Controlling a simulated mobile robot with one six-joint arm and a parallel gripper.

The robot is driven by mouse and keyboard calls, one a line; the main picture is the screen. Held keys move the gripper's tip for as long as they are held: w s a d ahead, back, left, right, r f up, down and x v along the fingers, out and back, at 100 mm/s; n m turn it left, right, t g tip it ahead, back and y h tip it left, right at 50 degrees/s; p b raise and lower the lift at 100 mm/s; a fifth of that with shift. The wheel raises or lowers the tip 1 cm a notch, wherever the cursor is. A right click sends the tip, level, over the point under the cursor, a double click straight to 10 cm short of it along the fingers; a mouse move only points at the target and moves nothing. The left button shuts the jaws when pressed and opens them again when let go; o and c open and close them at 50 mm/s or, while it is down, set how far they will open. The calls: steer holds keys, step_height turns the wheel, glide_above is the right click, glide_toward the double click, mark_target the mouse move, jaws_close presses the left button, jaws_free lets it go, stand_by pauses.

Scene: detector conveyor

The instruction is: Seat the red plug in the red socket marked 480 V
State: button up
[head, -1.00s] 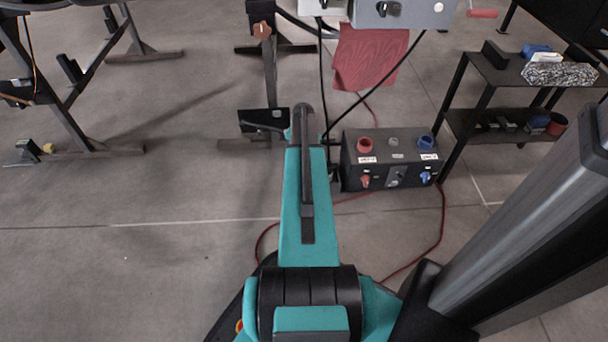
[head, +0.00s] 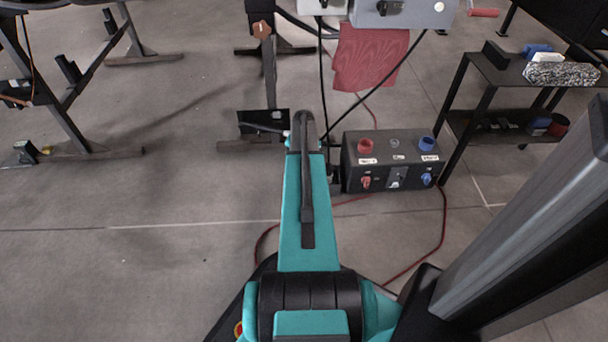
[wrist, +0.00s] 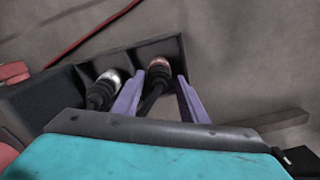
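In the wrist view the red plug (wrist: 158,64), a red-ended connector with a black ribbed body, stands in a dark compartment. My gripper (wrist: 160,80) has its two purple fingers apart, one on each side of it, with small gaps showing. A grey-white-ended plug (wrist: 108,78) is in the compartment to the left. In the head view the red socket (head: 365,146) is at the top left of a black box (head: 350,178), above a small white label too small to read. In that view my arm hides the gripper and the plug.
A blue socket (head: 426,144) sits at the box's top right, with red (head: 366,182) and blue (head: 427,179) switches on its front. A red cable (head: 442,225) lies on the floor. A black shelf (head: 488,78) stands to the right. Black cables (head: 322,85) hang behind the box.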

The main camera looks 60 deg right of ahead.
jaws_close()
steer(key=shift+r, duration=0.15)
step_height(320, 180, up, 10)
steer(key=p, duration=0.4)
stand_by(0.7)
